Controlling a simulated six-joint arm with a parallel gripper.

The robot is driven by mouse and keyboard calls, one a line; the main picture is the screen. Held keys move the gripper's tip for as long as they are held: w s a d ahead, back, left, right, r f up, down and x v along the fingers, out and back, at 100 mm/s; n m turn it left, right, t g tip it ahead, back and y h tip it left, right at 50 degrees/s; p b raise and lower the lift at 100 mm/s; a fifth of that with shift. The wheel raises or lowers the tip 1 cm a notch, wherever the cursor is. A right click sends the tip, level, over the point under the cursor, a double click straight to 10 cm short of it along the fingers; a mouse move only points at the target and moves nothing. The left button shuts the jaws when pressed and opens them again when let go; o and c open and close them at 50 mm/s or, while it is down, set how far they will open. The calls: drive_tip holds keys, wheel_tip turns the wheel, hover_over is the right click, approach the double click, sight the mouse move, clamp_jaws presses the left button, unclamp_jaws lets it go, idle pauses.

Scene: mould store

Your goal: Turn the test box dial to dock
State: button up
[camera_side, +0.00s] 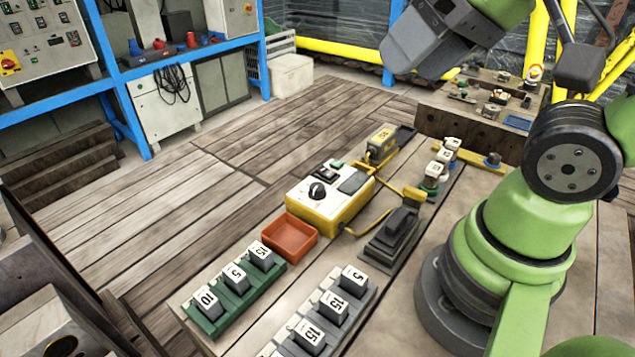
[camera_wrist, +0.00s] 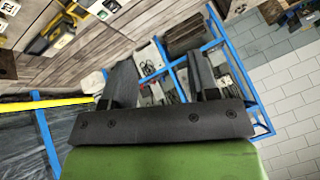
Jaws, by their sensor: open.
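The test box (camera_side: 345,212), yellow with a white top, stands on the bench in the middle of the side view. Its black round dial (camera_side: 317,190) is on the left of the top face; its setting and lettering are too small to read.
A red tray (camera_side: 287,241) sits in front of the box. Green (camera_side: 235,299) and grey (camera_side: 338,330) racks hold numbered blocks. A black cradle (camera_side: 393,235) is right of the box; a yellow device (camera_side: 382,143) is behind it. A wooden block (camera_side: 455,122) carries small parts. Blue shelving is at the back.

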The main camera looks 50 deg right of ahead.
drive_tip(key=w+d+f+n+g, duration=0.1)
drive_tip(key=w+f+n+g, duration=0.15)
drive_tip(key=w+n, duration=0.4)
drive_tip(key=n+g+h, duration=0.2)
drive_tip(key=n+g, duration=0.3)
drive_tip(key=n, duration=1)
approach(317, 186)
drive_tip(key=shift+t, duration=0.25)
drive_tip(key=f, duration=0.9)
drive_tip(key=shift+s, duration=0.25)
drive_tip(key=c, duration=0.9)
